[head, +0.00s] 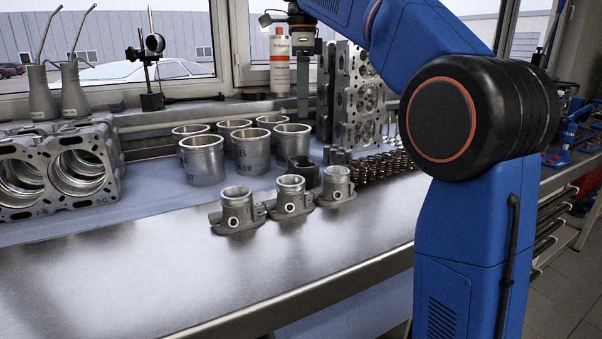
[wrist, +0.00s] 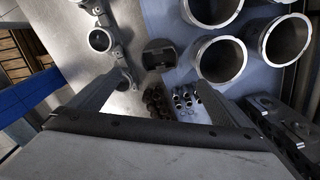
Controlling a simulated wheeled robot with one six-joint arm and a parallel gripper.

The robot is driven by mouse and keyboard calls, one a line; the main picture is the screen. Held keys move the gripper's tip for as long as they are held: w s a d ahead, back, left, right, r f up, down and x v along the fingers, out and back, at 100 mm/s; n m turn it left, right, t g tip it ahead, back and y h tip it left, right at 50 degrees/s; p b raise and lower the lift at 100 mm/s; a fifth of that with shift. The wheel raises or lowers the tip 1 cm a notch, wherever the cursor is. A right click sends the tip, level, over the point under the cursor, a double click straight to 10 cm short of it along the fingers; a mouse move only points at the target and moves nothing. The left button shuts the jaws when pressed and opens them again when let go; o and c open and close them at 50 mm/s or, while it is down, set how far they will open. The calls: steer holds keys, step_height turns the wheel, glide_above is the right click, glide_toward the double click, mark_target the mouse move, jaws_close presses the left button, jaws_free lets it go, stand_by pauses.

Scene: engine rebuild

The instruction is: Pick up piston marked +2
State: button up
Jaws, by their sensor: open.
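A dark, short cylindrical part that looks like the piston (head: 303,170) stands on the blue mat behind the flanged housings in the head view. No +2 marking can be read on it. In the wrist view this piston (wrist: 158,53) lies just beyond the fingertips, roughly midway between them. My gripper (head: 303,112) hangs above the back of the bench in the head view, pointing down. In the wrist view my gripper (wrist: 161,79) is open with nothing between its fingers. It is apart from the piston and above it.
Several metal cylinder liners (head: 203,160) stand left of the piston. Three flanged housings (head: 290,197) are in front. Springs (head: 378,172) stand to the right, before an upright cylinder head (head: 358,95). An engine block (head: 60,165) is far left. The front bench (head: 150,285) is clear.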

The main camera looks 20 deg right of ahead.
glide_toward(302, 161)
steer(key=s+f, duration=0.1)
steer(key=f, duration=0.2)
steer(key=s+f, duration=0.1)
steer(key=f, duration=0.1)
steer(key=s+a+f, duration=0.1)
steer(key=s+f, duration=0.1)
steer(key=f, duration=0.1)
steer(key=shift+s+f, duration=0.1)
steer(key=shift+f, duration=0.2)
steer(key=shift+a, duration=0.1)
steer(key=shift+c, duration=0.2)
steer(key=c, duration=1.4)
steer(key=shift+r, duration=0.15)
